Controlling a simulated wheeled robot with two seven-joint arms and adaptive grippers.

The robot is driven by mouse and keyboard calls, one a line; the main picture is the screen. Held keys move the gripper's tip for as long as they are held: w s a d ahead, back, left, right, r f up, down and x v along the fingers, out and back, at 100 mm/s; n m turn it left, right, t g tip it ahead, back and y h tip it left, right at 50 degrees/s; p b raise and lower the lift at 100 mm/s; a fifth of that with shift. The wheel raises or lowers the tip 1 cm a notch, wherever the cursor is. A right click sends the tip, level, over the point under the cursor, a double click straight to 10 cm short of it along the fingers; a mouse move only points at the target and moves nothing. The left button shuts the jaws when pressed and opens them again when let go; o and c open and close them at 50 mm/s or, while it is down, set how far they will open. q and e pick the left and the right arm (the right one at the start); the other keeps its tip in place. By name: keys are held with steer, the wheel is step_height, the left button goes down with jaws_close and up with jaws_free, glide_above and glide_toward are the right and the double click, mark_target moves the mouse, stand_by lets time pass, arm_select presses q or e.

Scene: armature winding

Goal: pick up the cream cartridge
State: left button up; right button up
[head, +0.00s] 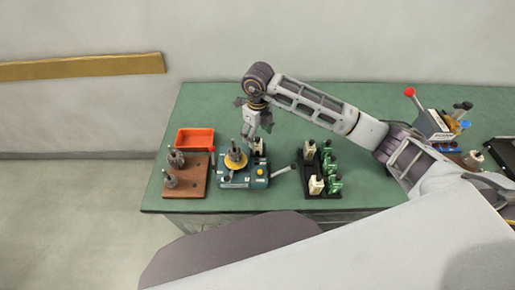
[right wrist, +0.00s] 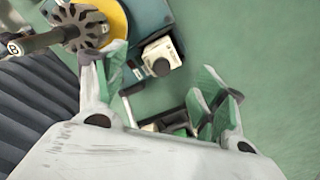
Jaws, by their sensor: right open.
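A cream cartridge (head: 259,148) sits at the back right of the blue winding machine (head: 233,184). It shows in the right wrist view (right wrist: 160,56) as a cream block with a dark round knob, just beyond and between my fingertips. My right gripper (head: 258,128) is open and empty, pointing down above the machine; its green-padded fingers (right wrist: 163,75) are spread apart in the right wrist view. Two more cream cartridges, one at the back (head: 309,149) and one at the front (head: 315,185), stand in the black rack (head: 324,193). My left gripper is not in view.
The machine holds a slotted armature on a yellow disc (head: 236,160). A brown board (head: 188,190) with armatures and a red bin (head: 195,139) stand left. A lever device (head: 432,122) stands right. The back middle of the green table is clear.

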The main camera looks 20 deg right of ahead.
mark_target(258, 138)
steer(key=shift+w+f+p, duration=0.2)
steer(key=shift+f+p, duration=0.4)
steer(key=shift+f, duration=1.85)
steer(key=c, duration=1.2)
steer(key=shift+r, duration=0.15)
steer(key=shift+r+b, duration=0.8)
steer(key=shift+r, duration=4.05)
